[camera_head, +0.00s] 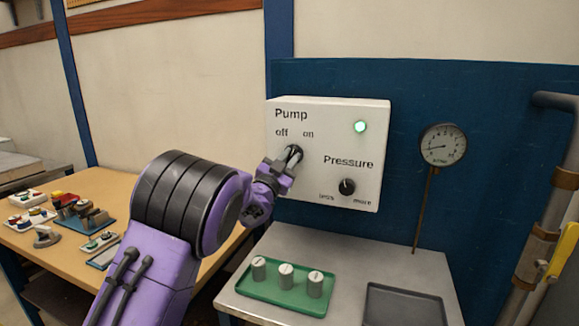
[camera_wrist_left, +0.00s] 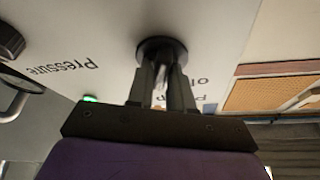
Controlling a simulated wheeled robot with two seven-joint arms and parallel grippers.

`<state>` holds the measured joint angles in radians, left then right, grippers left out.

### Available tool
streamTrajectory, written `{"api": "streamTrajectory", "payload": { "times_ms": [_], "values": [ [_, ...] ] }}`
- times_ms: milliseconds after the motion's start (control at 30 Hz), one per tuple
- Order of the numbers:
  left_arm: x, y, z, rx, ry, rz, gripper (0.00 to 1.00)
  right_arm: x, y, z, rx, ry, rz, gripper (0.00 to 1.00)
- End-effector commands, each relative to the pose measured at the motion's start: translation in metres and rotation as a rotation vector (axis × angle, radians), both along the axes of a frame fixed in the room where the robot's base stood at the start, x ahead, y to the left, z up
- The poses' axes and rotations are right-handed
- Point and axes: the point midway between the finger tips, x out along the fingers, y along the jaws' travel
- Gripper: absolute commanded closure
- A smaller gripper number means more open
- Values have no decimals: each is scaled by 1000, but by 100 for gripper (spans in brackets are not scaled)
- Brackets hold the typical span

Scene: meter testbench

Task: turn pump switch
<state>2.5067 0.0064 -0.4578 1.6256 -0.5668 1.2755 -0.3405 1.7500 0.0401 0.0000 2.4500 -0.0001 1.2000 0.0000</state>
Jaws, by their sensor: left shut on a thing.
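The white control box (camera_head: 310,180) stands against the blue back panel, with "Pump", "off" and "on" printed above the pump switch. A green lamp (camera_head: 360,127) glows at its upper right. My left gripper (camera_head: 290,158) is at the pump switch, with its fingers shut on it. In the left wrist view, the dark round base of the pump switch (camera_wrist_left: 161,49) shows between and beyond the fingers of the left gripper (camera_wrist_left: 162,85). The fingers hide much of the switch, so I cannot tell its exact angle. My right gripper is not in view.
The pressure knob (camera_head: 346,186) is lower right on the box. A round gauge (camera_head: 443,145) stands on a thin stem to the right. A green tray (camera_head: 262,294) with weights and a dark tray (camera_head: 405,306) lie below. A wooden table (camera_head: 110,182) with parts is left.

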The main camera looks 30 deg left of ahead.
Motion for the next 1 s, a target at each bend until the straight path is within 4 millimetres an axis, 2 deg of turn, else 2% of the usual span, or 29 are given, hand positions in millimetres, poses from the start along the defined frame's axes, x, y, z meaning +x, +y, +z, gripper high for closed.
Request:
{"api": "streamTrajectory", "payload": {
  "times_ms": [300, 800, 833, 900, 1000],
  "values": [
    [0, 0, -2, 105, 28, -1, 100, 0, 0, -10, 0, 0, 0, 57],
    [0, 0, -1, 122, 32, -1, 100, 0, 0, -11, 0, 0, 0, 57],
    [0, 0, -1, 122, 32, -1, 76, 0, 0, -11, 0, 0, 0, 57],
    [0, 0, -1, 122, 32, 0, 58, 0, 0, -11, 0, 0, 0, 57],
    [0, 0, -1, 121, 31, -1, 58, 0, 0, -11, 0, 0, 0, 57]
  ]
}}
